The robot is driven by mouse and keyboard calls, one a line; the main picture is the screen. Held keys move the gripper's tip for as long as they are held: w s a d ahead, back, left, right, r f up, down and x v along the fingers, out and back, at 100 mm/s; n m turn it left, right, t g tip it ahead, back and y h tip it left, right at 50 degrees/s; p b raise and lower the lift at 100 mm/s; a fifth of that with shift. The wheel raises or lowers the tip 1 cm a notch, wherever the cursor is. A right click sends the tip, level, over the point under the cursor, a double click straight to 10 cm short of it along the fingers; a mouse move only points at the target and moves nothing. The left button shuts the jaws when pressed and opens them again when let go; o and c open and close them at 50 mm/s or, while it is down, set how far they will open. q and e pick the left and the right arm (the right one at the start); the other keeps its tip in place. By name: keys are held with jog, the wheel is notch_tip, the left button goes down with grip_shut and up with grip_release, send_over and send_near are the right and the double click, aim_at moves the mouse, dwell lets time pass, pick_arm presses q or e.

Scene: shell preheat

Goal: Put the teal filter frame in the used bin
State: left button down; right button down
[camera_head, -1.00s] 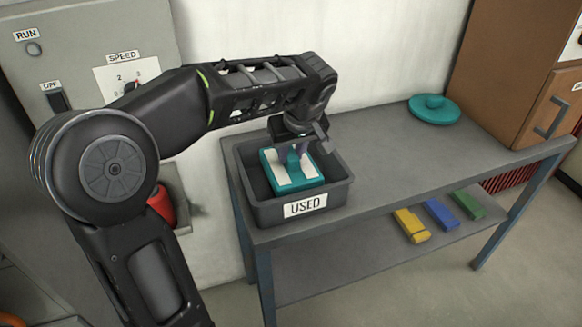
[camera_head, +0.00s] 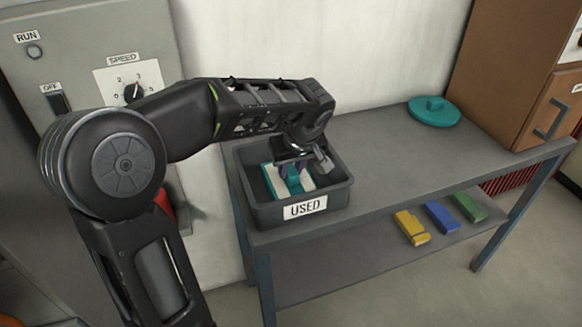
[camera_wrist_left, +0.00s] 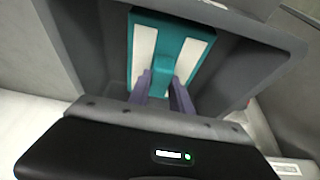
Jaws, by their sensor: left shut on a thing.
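The teal filter frame (camera_head: 270,181), with white panels, is inside the grey bin labelled USED (camera_head: 249,209). My left gripper (camera_head: 296,172) reaches down into the bin and is shut on the frame's middle bar. In the left wrist view the frame (camera_wrist_left: 146,47) shows between the bin walls (camera_wrist_left: 243,80), with the two purple fingers of my left gripper (camera_wrist_left: 163,88) on its central bar. I cannot tell whether the frame touches the bin's floor. My right gripper is not in view.
The bin stands at the left end of a grey table (camera_head: 400,150). A teal round lid (camera_head: 434,112) and a brown cabinet (camera_head: 510,75) are at the back right. Yellow (camera_head: 411,228), blue (camera_head: 440,215) and green (camera_head: 468,206) blocks lie on the lower shelf. A control panel (camera_head: 95,50) is at left.

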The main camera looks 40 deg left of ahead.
pick_arm(q)
jog(key=c, duration=1.2)
grip_release()
jog(key=shift+o, duration=0.2)
jog(key=v, duration=1.2)
